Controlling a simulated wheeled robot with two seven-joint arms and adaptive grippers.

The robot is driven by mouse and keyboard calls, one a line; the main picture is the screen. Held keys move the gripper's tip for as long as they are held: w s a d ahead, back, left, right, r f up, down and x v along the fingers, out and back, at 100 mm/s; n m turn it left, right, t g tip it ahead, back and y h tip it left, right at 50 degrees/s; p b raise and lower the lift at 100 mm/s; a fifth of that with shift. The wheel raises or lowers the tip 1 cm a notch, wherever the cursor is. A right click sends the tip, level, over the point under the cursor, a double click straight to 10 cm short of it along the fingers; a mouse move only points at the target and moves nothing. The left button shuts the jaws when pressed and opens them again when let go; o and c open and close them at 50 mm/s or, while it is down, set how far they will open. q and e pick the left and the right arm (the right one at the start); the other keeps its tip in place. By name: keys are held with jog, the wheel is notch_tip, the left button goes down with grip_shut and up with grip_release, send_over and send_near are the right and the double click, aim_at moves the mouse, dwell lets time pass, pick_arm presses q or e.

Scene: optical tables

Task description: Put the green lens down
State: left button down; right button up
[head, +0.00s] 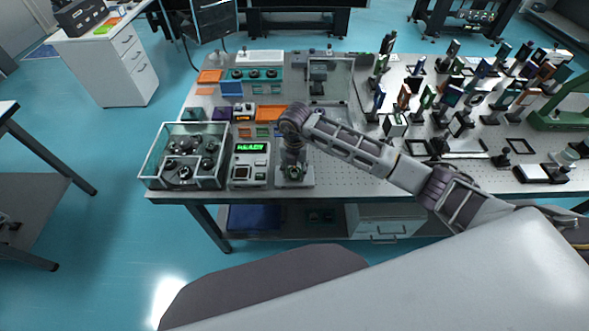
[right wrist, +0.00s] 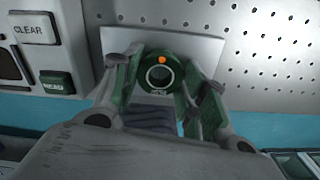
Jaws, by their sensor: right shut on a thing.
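The green lens (right wrist: 161,76) is a dark green ring with a clear centre and an orange dot on its rim, in the right wrist view. My right gripper (right wrist: 163,82) is shut on it, with a finger on each side. In the head view my right gripper (head: 294,168) points down over a pale square plate (head: 305,182) at the table's front edge, and mostly hides the lens. The plate also shows behind the lens in the right wrist view (right wrist: 204,44). I cannot tell whether the lens touches the plate. My left gripper is not in view.
A meter with a green display (head: 250,148) stands just left of the plate. A clear-walled case (head: 150,165) with dark round parts is farther left. Many mounted optics crowd the table's right side. Bare perforated tabletop (head: 345,180) lies right of the plate.

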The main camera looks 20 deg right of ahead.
aim_at(295, 172)
jog(key=o, duration=1)
jog(key=shift+f, duration=0.1)
jog(key=shift+r, duration=0.2)
notch_tip(295, 172, up, 12)
jog(key=shift+b, duration=0.95)
